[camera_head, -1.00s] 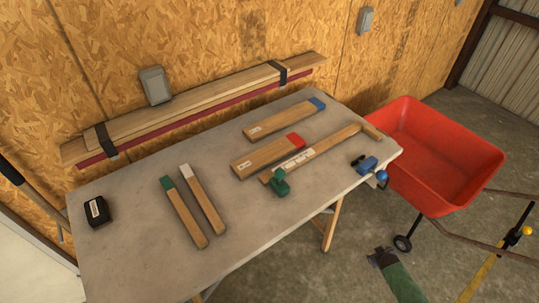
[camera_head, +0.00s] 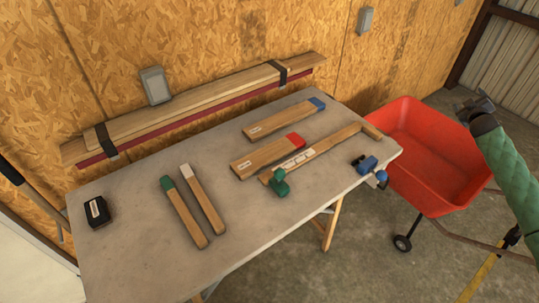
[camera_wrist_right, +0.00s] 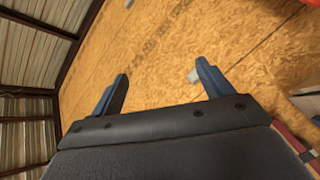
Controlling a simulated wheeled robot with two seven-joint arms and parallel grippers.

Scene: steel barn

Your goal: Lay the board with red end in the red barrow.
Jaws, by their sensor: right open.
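The board with the red end (camera_head: 262,160) lies flat on the grey table (camera_head: 130,240), near its middle, with the red end toward the right. The red barrow (camera_head: 420,150) stands on the floor beyond the table's right end; the part of its tray that I see is empty. My right gripper (camera_head: 470,102) is over the barrow's far right rim, well away from the board. In the right wrist view its two fingers (camera_wrist_right: 160,85) are apart with nothing between them. My left gripper is not in view.
A blue-ended board (camera_head: 283,120) lies behind the red-ended one. A long wooden piece (camera_head: 325,148), a green clamp (camera_head: 280,184) and a blue clamp (camera_head: 366,164) are close by. Green-ended (camera_head: 185,214) and white-ended (camera_head: 203,200) boards lie left. Strapped planks (camera_head: 200,108) lie along the wall.

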